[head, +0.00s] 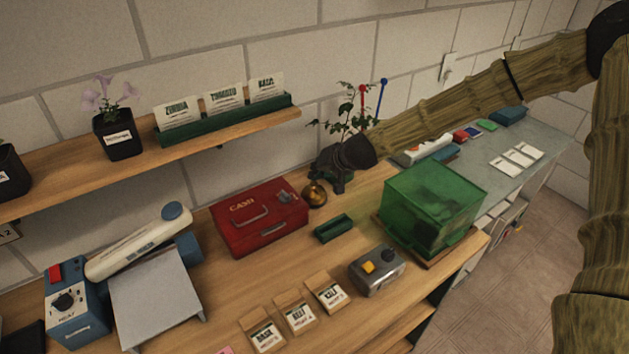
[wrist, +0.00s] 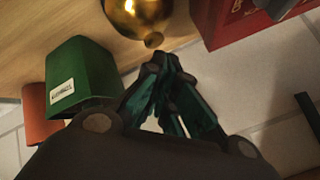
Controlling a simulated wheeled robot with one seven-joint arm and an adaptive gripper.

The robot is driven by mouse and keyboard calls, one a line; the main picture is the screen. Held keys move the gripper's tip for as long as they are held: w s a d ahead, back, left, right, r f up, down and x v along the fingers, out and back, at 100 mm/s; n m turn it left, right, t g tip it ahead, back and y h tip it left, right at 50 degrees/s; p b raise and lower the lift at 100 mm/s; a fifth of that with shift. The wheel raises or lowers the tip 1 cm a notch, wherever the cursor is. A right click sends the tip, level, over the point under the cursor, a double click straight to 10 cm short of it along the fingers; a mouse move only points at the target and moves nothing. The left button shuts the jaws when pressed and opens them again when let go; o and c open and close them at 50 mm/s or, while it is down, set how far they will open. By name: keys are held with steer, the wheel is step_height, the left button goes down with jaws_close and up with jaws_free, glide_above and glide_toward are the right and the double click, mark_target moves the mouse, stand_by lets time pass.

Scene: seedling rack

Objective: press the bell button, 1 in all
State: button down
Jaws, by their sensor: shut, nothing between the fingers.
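A brass bell (head: 316,193) stands on the wooden bench, just right of the red cash box. My gripper (head: 334,180) is at the bell's right rear in the head view. In the wrist view my gripper (wrist: 163,62) is shut and empty, its tips close to the button. I cannot tell whether they touch it.
The red cash box (head: 259,216) is close on the bell's left. A green labelled pot (wrist: 82,75) and an orange pot (wrist: 40,116) are near my gripper. A grey box with a yellow button (head: 377,270) and a green cover (head: 432,205) stand to the right.

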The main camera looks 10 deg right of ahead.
steer(key=shift+r, duration=0.35)
steer(key=shift+r+p, duration=2)
steer(key=shift+r, duration=0.4)
